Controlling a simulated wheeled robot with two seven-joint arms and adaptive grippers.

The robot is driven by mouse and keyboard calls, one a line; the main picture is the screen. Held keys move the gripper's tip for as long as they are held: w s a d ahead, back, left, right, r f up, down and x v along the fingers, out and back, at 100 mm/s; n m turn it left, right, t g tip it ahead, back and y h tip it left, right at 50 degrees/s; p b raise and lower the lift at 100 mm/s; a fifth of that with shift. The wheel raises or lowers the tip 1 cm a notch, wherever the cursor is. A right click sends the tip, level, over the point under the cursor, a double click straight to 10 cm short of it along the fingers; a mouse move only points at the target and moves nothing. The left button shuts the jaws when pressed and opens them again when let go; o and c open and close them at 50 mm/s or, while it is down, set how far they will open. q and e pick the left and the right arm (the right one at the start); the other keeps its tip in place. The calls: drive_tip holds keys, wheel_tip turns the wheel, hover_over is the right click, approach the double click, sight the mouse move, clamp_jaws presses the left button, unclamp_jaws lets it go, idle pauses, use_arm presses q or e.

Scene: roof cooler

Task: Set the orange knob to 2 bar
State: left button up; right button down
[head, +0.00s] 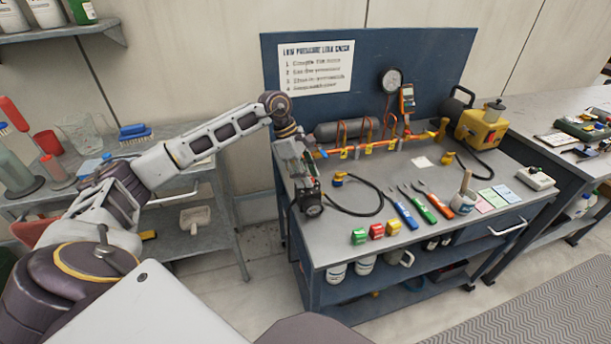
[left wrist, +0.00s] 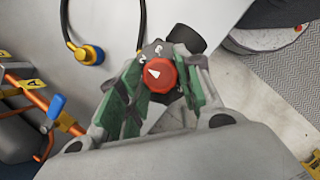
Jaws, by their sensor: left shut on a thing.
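The orange-red knob (left wrist: 160,74) has a white arrow and sits on a dark regulator body with a black round part (left wrist: 187,38) beside it. The arrow points to the upper left in the left wrist view. White marks show around the knob, one at top and one at left that looks like a 2; I cannot read them surely. My left gripper (left wrist: 161,80) has its green-padded fingers on both sides of the knob, shut on it.
A sign (head: 315,67) hangs on the blue back panel. A shelf unit (head: 215,240) stands at left.

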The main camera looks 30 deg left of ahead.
use_arm(q)
drive_tip(key=shift+m, duration=0.5)
drive_tip(key=o, duration=1)
drive_tip(key=shift+g, duration=0.3)
drive_tip(key=shift+a+r, duration=0.1)
drive_tip(key=v, duration=1.1)
drive_tip(key=shift+a+r, duration=0.2)
drive_tip(key=shift+r, duration=0.15)
use_arm(e)
drive_tip(key=shift+w+d+r, duration=0.1)
drive_tip(key=shift+w, duration=0.35)
